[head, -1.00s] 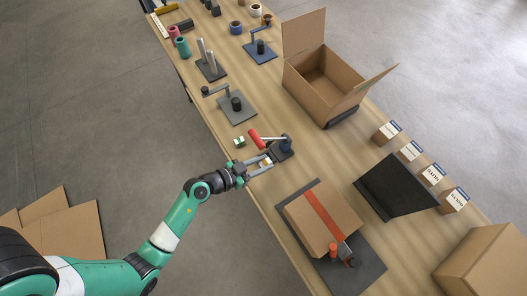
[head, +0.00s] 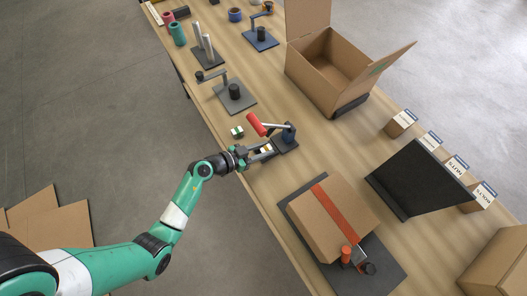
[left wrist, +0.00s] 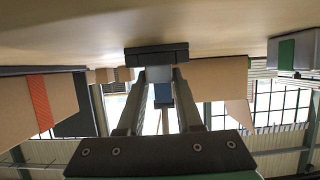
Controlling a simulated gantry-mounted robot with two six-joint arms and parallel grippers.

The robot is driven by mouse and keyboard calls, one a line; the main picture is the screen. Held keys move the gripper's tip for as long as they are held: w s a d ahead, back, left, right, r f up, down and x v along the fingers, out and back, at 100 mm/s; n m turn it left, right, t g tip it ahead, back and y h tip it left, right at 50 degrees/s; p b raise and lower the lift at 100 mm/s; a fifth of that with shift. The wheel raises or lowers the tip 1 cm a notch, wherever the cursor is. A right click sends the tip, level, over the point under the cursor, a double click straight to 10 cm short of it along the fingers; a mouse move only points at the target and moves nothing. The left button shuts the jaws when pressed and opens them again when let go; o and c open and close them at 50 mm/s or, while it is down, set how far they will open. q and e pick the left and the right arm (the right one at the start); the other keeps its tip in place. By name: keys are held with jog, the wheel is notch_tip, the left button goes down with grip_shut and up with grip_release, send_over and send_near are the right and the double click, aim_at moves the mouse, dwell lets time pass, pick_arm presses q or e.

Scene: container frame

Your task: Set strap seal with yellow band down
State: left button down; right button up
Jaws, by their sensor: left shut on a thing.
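My left gripper (head: 268,150) is shut on a small pale block with a yellowish patch, the strap seal (head: 265,149), low beside a red-handled tool. In the left wrist view, a pale grey block (left wrist: 157,74) sits between the fingertips, close to a dark plate; whether they touch is unclear. The red-handled tool (head: 256,124) has a dark base plate (head: 287,144) and a blue post (head: 289,132) just beyond the fingertips. A similar small block with a green band (head: 237,131) stands on the table left of the tool. My right gripper is out of view.
A box with an orange strap (head: 333,219) lies on a dark mat nearer me. An open carton (head: 335,72) and a tilted black panel (head: 417,178) stand to the right. A grey fixture (head: 236,97) is behind. Bare tabletop lies between the tool and the strapped box.

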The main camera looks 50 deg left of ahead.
pick_arm(q)
jog(key=shift+w+r, duration=0.1)
jog(key=c, duration=0.6)
grip_release()
jog(key=shift+r, duration=0.1)
jog(key=p+v, duration=0.5)
jog(key=v, duration=0.7)
jog(key=shift+p, duration=0.4)
